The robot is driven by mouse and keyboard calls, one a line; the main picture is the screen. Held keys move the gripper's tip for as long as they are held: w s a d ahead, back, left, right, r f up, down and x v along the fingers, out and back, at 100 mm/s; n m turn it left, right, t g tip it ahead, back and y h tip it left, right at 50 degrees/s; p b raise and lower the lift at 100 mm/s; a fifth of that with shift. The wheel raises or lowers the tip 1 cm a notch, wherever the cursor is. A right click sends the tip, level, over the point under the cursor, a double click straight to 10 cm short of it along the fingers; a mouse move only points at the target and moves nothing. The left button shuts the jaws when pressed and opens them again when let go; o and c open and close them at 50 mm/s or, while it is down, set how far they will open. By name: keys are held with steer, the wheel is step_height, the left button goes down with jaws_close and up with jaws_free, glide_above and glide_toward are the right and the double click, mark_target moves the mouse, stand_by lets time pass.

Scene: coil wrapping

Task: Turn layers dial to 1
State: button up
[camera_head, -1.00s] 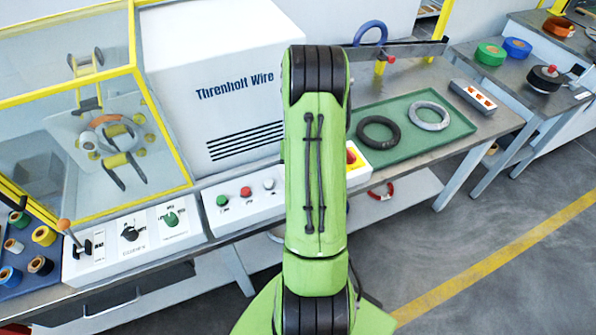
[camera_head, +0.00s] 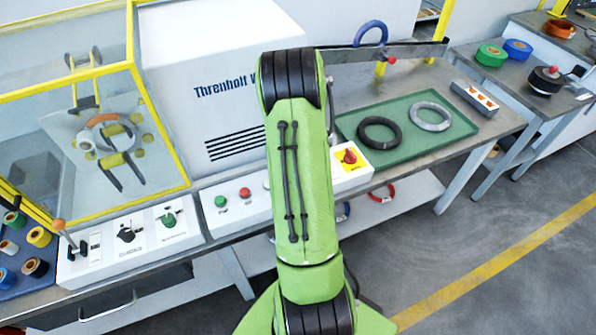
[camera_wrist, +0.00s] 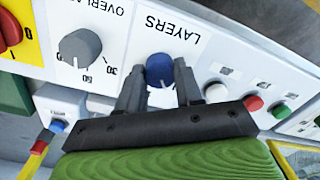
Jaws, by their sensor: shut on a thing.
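The layers dial (camera_wrist: 160,67) is a blue knob on a white panel, under the upside-down word LAYERS in the wrist view. My gripper (camera_wrist: 159,82) is shut on this dial, one dark finger on each side of it. The dial's scale is mostly covered by the fingers, and I cannot tell which number it points to. In the head view my green arm hides the dial and my gripper.
A grey overlap dial (camera_wrist: 80,48) sits beside it, with a red rotary switch (camera_head: 348,157) on yellow beyond. Green (camera_head: 221,200) and red (camera_head: 245,193) buttons are on the other side. A green tray (camera_head: 445,140) with two rings lies to the right.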

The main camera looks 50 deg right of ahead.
steer(key=shift+n, duration=2)
steer(key=shift+b, duration=0.3)
steer(key=o, duration=1)
steer(key=shift+o, duration=0.2)
step_height(320, 180, up, 16)
steer(key=p, duration=0.3)
steer(key=shift+d, duration=0.15)
steer(key=shift+f, duration=0.1)
